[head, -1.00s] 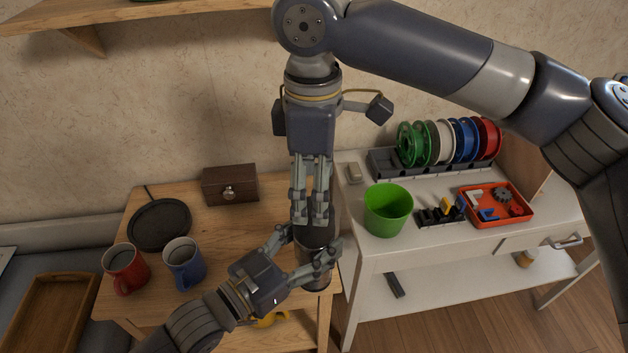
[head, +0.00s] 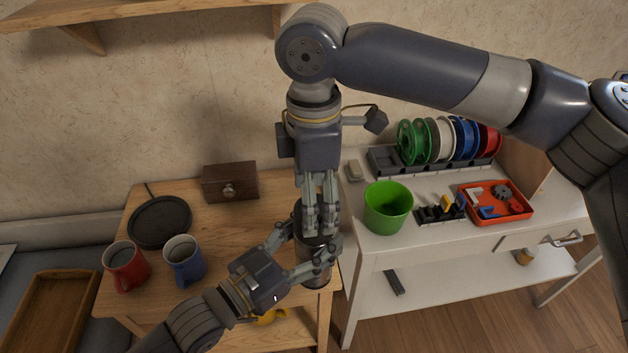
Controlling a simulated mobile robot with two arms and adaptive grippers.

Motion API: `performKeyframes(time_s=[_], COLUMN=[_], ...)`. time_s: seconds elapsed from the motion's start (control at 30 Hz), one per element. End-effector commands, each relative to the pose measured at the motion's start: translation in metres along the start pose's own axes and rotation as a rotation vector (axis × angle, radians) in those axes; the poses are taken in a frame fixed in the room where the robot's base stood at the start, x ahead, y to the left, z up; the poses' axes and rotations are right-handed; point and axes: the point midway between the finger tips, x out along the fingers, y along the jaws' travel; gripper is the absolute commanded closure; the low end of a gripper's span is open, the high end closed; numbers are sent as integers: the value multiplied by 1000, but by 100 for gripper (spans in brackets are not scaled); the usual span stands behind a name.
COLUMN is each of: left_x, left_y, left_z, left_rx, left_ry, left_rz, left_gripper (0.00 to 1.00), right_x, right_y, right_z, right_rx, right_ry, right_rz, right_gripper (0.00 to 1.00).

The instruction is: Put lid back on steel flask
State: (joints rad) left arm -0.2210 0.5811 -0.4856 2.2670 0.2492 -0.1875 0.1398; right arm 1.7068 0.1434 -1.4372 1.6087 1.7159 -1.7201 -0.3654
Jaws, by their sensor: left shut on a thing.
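The steel flask (head: 316,282) stands upright at the right front corner of the wooden table (head: 228,285). My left gripper (head: 309,250) is shut on it, with fingers on either side of its body. My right gripper (head: 321,226) points straight down over the flask, its fingertips close together at the flask's top. The fingers hide much of that top. I cannot make out the lid as a separate thing, nor whether the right fingers hold it.
A red mug (head: 125,266), a blue mug (head: 184,262), a round black plate (head: 160,222) and a wooden box (head: 230,183) share the table. A green cup (head: 388,207), an orange tray (head: 525,209) and filament spools (head: 440,142) stand on the white bench.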

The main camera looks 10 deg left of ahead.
Motion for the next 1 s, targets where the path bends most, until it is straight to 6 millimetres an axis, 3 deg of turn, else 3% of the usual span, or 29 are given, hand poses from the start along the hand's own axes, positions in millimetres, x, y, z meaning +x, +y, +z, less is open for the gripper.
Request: performKeyframes(time_s=[0.3,0.67,0.9,1.0], left_x=[0,0,0,0], left_y=[0,0,0,0], left_z=[-3,-3,-3,-3], left_rx=[1,1,1,1], left_ry=[7,7,7,8], left_rz=[1,0,1,1], left_gripper=[100,100,100,100], right_x=[39,45,45,45], right_y=[0,0,0,0], right_z=[1,0,0,0], right_rx=[2,2,2,6], right_ry=[0,0,0,1], right_rz=[0,1,1,1], right_gripper=[27,27,73,73])
